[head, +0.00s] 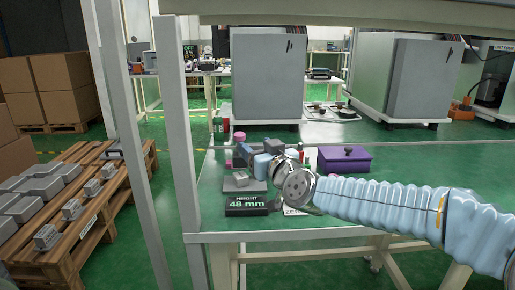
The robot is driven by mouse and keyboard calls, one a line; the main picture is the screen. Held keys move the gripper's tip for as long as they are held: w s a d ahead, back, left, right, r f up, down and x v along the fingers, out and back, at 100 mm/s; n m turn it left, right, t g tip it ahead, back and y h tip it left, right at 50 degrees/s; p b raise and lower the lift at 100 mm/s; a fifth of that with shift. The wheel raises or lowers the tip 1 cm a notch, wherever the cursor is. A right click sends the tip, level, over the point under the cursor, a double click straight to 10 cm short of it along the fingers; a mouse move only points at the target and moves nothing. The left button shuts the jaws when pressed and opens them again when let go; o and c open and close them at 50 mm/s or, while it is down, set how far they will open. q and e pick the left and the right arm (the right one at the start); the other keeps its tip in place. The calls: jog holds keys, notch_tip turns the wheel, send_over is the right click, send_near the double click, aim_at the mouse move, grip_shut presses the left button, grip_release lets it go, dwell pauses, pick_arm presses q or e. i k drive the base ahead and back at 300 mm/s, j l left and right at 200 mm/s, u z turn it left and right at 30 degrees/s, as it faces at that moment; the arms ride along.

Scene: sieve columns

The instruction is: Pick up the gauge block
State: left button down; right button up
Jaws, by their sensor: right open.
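A small grey block (241,178), which looks like the gauge block, sits on a flat grey plate (230,187) near the left end of the green-topped table. My right arm, in a pale blue sleeve, reaches in from the right. My right gripper (243,155) is open, just behind and above the block in the picture. Its fingers are small and partly hidden by my wrist, so I cannot tell whether they touch anything. A black display (247,205) reading "HEIGHT 48 mm" stands in front of the plate. My left gripper is not in view.
A white card (296,211) reading "ZERO" lies partly under my wrist. A purple box (344,159) stands right of my gripper, and pink items (239,137) stand behind it. A table-frame post (178,130) rises at left. A pallet (75,215) holds grey metal parts.

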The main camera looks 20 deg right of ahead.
aim_at(240, 179)
jog(key=k+l, duration=0.1)
jog(key=k, duration=0.9)
